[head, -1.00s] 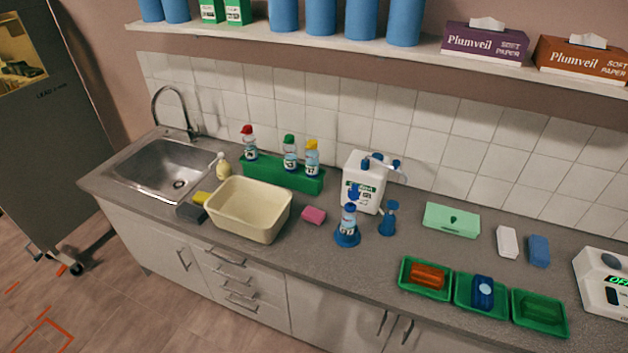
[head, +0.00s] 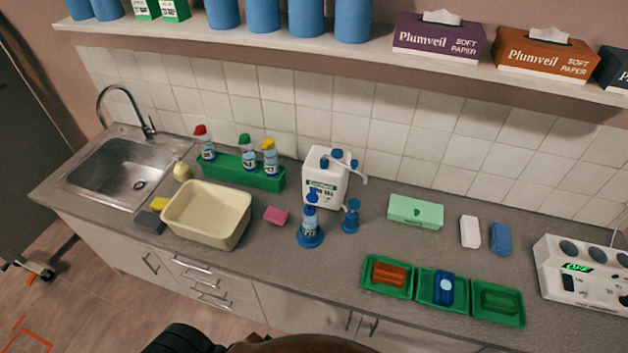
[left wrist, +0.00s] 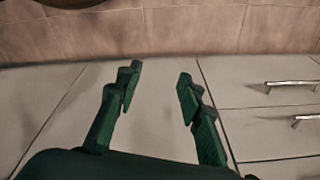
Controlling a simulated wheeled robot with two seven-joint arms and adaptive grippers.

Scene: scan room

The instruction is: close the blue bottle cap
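A small clear bottle with a white label and a blue cap (head: 312,197) stands upright in a round blue holder (head: 310,240) on the counter, in front of the white jug. The bottle's body (head: 310,215) shows above the holder. The cap is too small to tell whether it is open or shut. My left gripper (left wrist: 158,82) shows in the left wrist view, its two dark green fingers spread apart with nothing between them. It faces the cabinet fronts and no bottle is in that view. My right gripper is not in view.
A green rack (head: 225,168) holds bottles with red, green and yellow caps. A white jug (head: 325,185), a small blue stand (head: 350,217) and a pink sponge (head: 276,215) are near the bottle. A cream basin (head: 207,213) is left. Green trays (head: 388,276) lie right.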

